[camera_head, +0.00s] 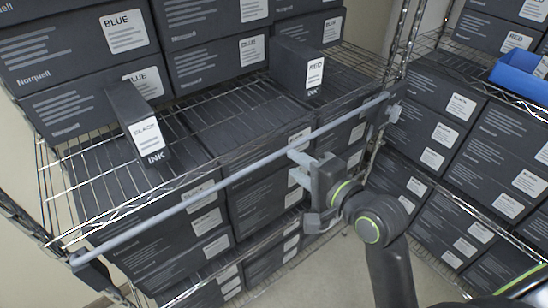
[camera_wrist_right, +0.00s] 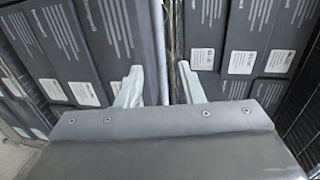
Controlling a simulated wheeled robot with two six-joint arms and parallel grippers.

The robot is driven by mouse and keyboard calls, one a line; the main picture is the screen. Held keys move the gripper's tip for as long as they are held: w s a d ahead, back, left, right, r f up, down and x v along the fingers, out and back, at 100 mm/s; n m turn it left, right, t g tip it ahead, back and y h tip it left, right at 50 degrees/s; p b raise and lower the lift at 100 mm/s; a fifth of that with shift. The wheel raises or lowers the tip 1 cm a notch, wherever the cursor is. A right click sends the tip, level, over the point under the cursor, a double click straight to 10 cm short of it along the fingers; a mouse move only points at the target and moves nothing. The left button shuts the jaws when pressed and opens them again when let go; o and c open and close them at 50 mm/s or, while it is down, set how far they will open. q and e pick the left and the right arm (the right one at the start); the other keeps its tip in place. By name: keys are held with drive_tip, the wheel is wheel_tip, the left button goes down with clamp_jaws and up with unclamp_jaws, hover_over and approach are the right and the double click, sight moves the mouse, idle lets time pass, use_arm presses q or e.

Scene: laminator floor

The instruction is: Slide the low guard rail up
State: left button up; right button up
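The low guard rail is a long grey bar (camera_head: 225,183) that runs slantwise across the front of the wire shelf in the head view. Its left end is at a dark bracket on the near side, and its right end is at a grey block by the far post. My right gripper (camera_head: 297,167) is just below the middle of the rail, its upper finger close to the bar. In the right wrist view the two pale fingers (camera_wrist_right: 160,88) stand apart, so it is open. I cannot tell whether the rail lies between the fingers. My left gripper is not in view.
On the wire shelf, a narrow BLACK ink box (camera_head: 147,137) and a narrow RED ink box (camera_head: 315,73) stand out in front of larger dark boxes. More boxes fill the level below. A second rack at right holds boxes and a blue bin (camera_head: 519,76). Bare floor shows at the bottom.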

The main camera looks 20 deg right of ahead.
sight(281, 155)
drive_tip(key=p+x, duration=0.1)
drive_tip(key=x, duration=0.7)
drive_tip(key=shift+w+a, duration=0.15)
drive_tip(key=shift+w, duration=0.15)
clamp_jaws()
